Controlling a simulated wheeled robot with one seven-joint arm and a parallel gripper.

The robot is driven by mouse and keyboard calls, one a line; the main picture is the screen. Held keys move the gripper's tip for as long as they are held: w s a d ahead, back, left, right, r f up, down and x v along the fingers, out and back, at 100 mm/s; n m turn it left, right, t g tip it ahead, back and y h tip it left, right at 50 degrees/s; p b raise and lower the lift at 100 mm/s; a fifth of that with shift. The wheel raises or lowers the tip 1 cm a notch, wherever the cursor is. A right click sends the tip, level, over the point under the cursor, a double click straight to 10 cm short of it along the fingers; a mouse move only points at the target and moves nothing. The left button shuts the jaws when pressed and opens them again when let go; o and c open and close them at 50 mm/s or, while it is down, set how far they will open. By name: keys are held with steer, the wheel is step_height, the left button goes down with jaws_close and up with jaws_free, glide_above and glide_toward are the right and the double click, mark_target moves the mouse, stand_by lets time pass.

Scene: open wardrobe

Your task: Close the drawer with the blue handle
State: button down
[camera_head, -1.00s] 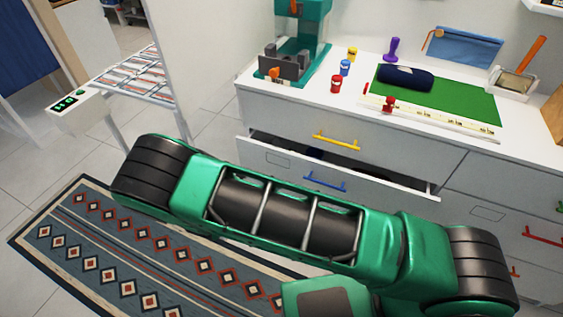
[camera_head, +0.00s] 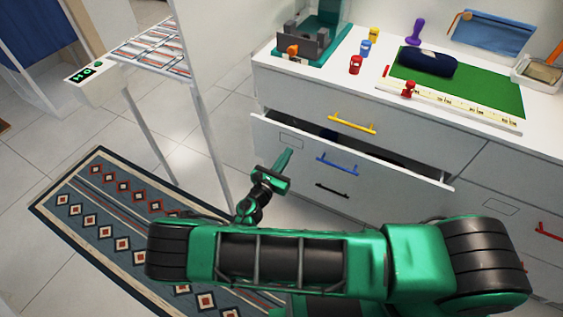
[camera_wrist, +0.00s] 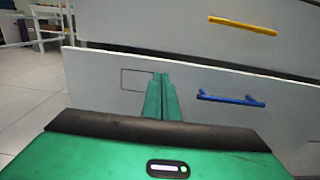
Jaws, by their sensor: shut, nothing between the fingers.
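The drawer with the blue handle (camera_head: 337,166) stands partly open, its white front (camera_head: 300,150) jutting out below the yellow-handled drawer. The blue handle (camera_wrist: 231,99) also shows in the wrist view, right of my fingers. My gripper (camera_head: 285,160) is shut and empty, in front of the left part of the drawer front, left of the blue handle. In the wrist view my green fingers (camera_wrist: 161,92) point at the front, beside an outlined rectangle (camera_wrist: 145,80). I cannot tell whether the fingertips touch it.
The yellow-handled drawer (camera_head: 351,123) above is shut, and a black handle (camera_head: 332,191) shows below. A red-handled drawer (camera_head: 530,215) is at the right. A white rack (camera_head: 150,50) stands at the left, and a patterned rug (camera_head: 110,225) lies on the floor.

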mark_target(299, 135)
steer(key=x, duration=0.8)
steer(key=shift+a, duration=0.1)
